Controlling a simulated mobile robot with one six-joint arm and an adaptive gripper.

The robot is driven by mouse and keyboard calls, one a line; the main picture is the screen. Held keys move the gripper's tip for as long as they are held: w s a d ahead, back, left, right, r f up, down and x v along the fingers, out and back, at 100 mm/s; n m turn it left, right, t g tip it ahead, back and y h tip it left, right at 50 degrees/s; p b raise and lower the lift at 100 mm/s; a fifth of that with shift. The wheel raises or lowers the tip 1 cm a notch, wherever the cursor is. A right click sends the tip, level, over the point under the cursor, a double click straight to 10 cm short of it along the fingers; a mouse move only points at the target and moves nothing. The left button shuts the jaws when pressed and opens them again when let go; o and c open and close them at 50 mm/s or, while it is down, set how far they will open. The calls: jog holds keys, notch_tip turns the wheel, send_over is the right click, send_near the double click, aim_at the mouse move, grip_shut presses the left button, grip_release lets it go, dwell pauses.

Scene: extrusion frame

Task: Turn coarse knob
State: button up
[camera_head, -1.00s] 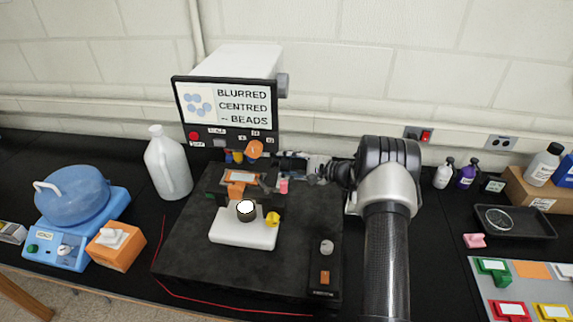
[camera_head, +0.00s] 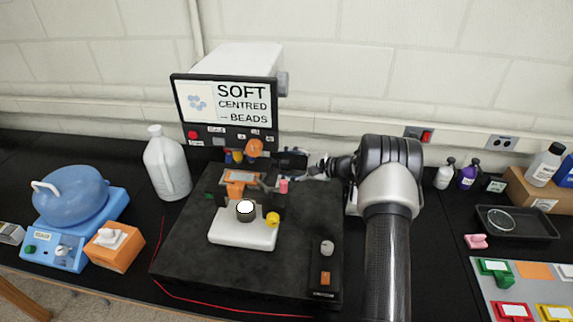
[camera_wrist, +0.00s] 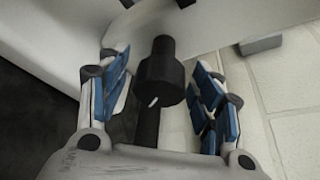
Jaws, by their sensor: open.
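The dark coarse knob (camera_wrist: 160,82), a stepped cylinder with a small white mark, sits between my gripper's fingers (camera_wrist: 158,98) in the wrist view. The fingers are open, with gaps on both sides of the knob. In the head view my gripper (camera_head: 315,166) is at the right side of the microscope, beside a dark knob (camera_head: 291,158). It is small there, and I cannot tell its exact distance. The microscope screen (camera_head: 225,102) reads "SOFT CENTRED – BEADS" beside pale blue blobs.
A white stage block (camera_head: 242,238) and a yellow knob (camera_head: 272,219) are at the microscope's front. A white jug (camera_head: 168,165) and a blue device (camera_head: 72,190) stand left. Bottles (camera_head: 466,174) and a black tray (camera_head: 515,222) are right. The dark base's front is mostly clear.

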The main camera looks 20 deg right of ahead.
jog(key=v, duration=1.2)
dwell(0.3)
dwell(1.1)
